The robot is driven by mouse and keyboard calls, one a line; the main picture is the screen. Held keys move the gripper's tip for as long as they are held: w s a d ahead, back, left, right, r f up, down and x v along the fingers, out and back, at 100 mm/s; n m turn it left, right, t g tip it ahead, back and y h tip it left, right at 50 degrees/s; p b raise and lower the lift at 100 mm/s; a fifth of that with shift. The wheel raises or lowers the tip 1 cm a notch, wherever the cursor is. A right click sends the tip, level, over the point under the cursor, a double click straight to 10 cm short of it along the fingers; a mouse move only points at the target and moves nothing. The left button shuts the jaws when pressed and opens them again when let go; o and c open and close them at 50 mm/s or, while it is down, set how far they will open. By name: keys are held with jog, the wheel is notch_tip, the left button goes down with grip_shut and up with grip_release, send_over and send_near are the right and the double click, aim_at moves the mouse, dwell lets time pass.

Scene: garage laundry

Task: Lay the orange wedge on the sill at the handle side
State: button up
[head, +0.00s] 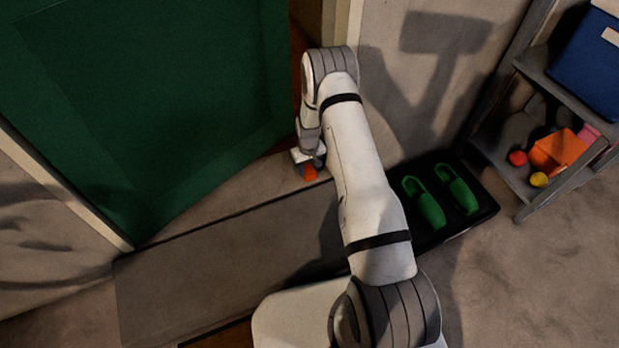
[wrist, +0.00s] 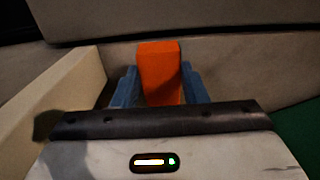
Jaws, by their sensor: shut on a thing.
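My gripper (head: 308,166) is shut on the orange wedge (head: 309,174), low over the right end of the pale sill (head: 225,197), near the right door jamb (head: 342,25). In the wrist view the wedge (wrist: 160,72) stands upright between my two blue fingers (wrist: 159,88). I cannot tell whether the wedge touches the sill. The green door (head: 150,100) fills the upper left of the head view and stands ajar, with a dark gap at its right edge. No handle shows. A green patch (wrist: 298,128) shows at the right in the wrist view.
A grey step (head: 220,285) lies in front of the sill. A black tray (head: 488,212) with green clogs (head: 424,203) is to the right. A shelf (head: 535,65) there holds a blue box (head: 588,60), an orange bin (head: 555,150) and small balls. A pale board (wrist: 65,100) is close left in the wrist view.

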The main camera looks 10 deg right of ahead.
notch_tip(320, 180, down, 5)
jog(key=shift+r+b, duration=0.15)
jog(key=shift+b, duration=0.65)
jog(key=shift+r, duration=0.1)
jog(key=o, duration=0.5)
jog(key=shift+f, duration=0.2)
jog(key=o, duration=0.5)
jog(key=shift+c, duration=0.2)
jog(key=shift+r, duration=0.1)
